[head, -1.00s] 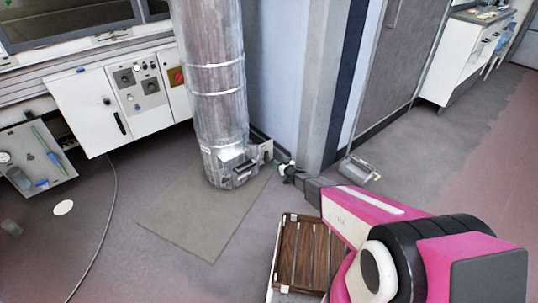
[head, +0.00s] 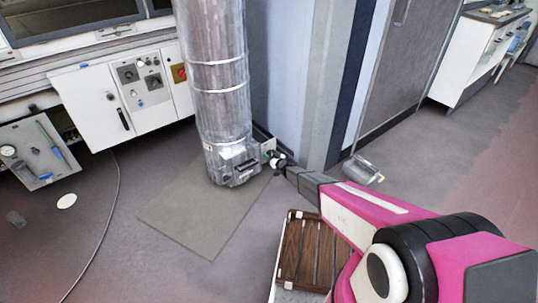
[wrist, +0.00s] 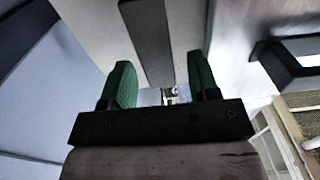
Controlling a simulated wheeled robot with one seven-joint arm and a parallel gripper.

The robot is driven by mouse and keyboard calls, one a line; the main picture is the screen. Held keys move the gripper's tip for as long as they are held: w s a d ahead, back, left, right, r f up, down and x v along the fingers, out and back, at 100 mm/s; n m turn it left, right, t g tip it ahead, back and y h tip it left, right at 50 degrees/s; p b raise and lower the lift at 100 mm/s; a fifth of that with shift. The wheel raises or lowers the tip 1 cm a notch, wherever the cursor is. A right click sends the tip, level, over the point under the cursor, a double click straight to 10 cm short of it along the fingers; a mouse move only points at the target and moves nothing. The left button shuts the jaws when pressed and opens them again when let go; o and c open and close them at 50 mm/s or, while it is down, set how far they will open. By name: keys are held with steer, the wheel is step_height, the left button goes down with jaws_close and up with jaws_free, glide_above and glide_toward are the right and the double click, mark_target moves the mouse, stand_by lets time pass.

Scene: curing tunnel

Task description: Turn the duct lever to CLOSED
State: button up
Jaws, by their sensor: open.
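The silver duct (head: 218,95) stands upright left of centre in the head view. Low on its right side is a small pale plate (head: 268,147), with a dark handle-like fitting (head: 246,167) on the duct's front. My gripper (head: 274,157) is beside the duct's base, close to that plate. In the wrist view its two green fingers (wrist: 160,78) are apart. A flat dark grey bar (wrist: 150,40), perhaps the duct lever, shows between and beyond them; I cannot tell whether they touch it. A dark bracket-shaped handle (wrist: 287,68) is at the right. No CLOSED marking is readable.
A slatted brown crate (head: 291,250) lies on the floor below my arm. A metal box-like object (head: 362,170) is near the wall panel (head: 285,80) to the right. White control cabinets (head: 95,103) stand left. A grey mat (head: 190,222) lies clear before the duct.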

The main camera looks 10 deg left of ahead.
steer(key=shift+w+a, duration=0.45)
steer(key=shift+a, duration=0.1)
steer(key=shift+c, duration=0.3)
jaws_close()
